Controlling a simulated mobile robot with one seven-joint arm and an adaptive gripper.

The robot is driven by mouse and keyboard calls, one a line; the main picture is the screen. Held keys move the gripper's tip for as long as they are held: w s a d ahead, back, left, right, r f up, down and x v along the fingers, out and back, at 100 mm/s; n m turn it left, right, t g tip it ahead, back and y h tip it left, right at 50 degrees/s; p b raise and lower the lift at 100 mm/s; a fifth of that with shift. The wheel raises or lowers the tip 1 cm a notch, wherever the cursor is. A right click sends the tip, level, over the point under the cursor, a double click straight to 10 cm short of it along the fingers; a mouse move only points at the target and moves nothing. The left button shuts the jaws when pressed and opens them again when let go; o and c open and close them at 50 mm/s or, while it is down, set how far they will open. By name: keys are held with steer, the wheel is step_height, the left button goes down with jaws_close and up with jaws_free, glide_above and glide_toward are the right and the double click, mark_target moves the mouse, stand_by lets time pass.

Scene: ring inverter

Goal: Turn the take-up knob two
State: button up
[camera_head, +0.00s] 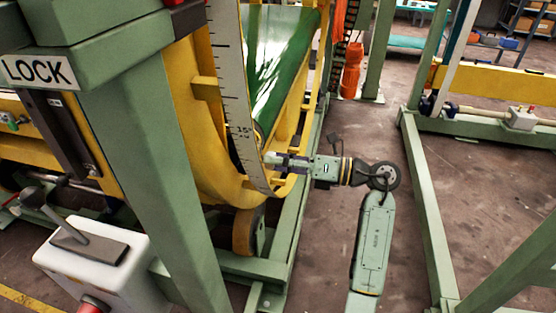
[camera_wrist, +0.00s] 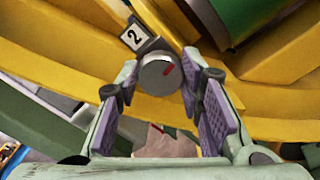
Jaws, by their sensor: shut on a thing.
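The take-up knob two (camera_wrist: 158,72) is a round grey knob with a red mark on its face, in the upper middle of the wrist view. A white plate with the number 2 (camera_wrist: 134,36) sits just above and left of it. My gripper (camera_wrist: 162,75) has its purple-padded fingers on both sides of the knob and is shut on it. In the head view my gripper (camera_head: 272,161) reaches from the right to the lower edge of the yellow ring. The knob cannot be made out there.
The yellow ring (camera_head: 192,120) carries a white degree scale (camera_head: 236,110). Green frame posts (camera_head: 150,170) stand at left. A white lever box (camera_head: 90,260) is at lower left and a LOCK sign (camera_head: 38,71) above. Open floor lies right of my arm.

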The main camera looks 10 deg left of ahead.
steer(key=shift+m+p, duration=10.25)
steer(key=shift+m, duration=2.55)
steer(key=shift+f, duration=0.1)
steer(key=o, duration=1.2)
